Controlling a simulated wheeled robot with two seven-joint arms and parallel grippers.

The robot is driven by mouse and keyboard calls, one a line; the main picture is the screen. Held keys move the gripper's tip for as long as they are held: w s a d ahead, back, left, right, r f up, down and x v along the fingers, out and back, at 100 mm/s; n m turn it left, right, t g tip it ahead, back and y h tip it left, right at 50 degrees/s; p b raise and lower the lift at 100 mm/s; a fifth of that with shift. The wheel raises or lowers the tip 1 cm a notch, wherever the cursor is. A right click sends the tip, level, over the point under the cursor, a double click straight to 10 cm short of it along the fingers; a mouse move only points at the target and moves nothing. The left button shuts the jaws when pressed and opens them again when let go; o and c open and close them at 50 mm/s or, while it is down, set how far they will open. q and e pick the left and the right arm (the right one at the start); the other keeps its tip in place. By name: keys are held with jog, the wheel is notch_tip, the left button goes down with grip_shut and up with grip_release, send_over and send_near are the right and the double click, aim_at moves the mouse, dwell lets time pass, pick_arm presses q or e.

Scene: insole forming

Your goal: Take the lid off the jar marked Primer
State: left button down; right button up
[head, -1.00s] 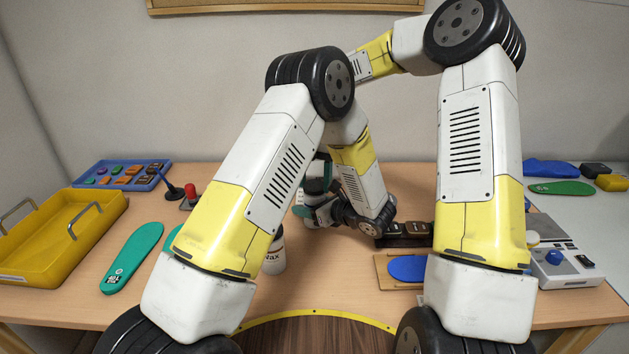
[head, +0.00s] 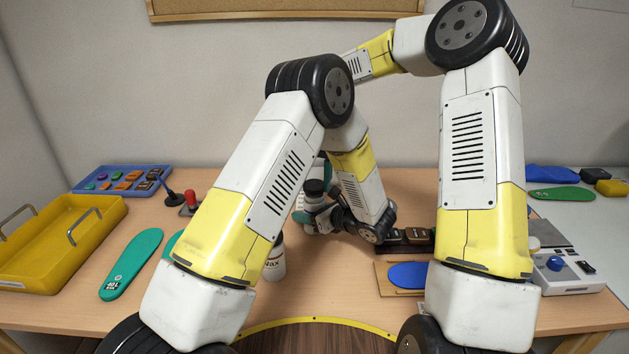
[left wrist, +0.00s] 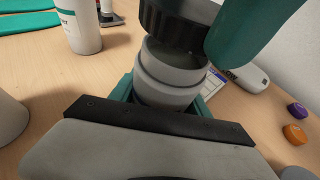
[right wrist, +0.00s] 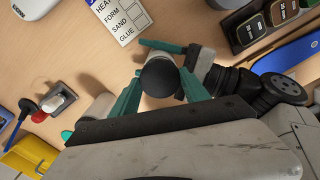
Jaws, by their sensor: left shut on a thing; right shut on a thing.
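My left gripper (left wrist: 166,92) is shut on a grey jar (left wrist: 165,88), its teal fingers on either side; the jar's open neck shows in the left wrist view. A black ribbed lid (left wrist: 180,22) is above the neck, tilted, with a dark gap between them. My right gripper (right wrist: 159,86) is shut on the lid, which shows as a black disc (right wrist: 159,77) between its teal fingers. In the head view the dark lid (head: 315,187) shows beyond my left arm, and the right gripper is mostly hidden. No marking on the held jar is readable.
A white jar marked Wax (head: 276,262) stands partly behind my left forearm. A yellow tray (head: 62,275), a teal insole (head: 131,264) and a red-knobbed switch (head: 191,198) are to the left. A blue insole on a board (head: 407,275) and a control box (head: 565,270) are to the right.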

aim_at(314, 184)
jog(key=shift+r, duration=0.1)
jog(key=shift+r, duration=1.95)
pick_arm(q)
jog(key=shift+c, duration=2.2)
grip_release()
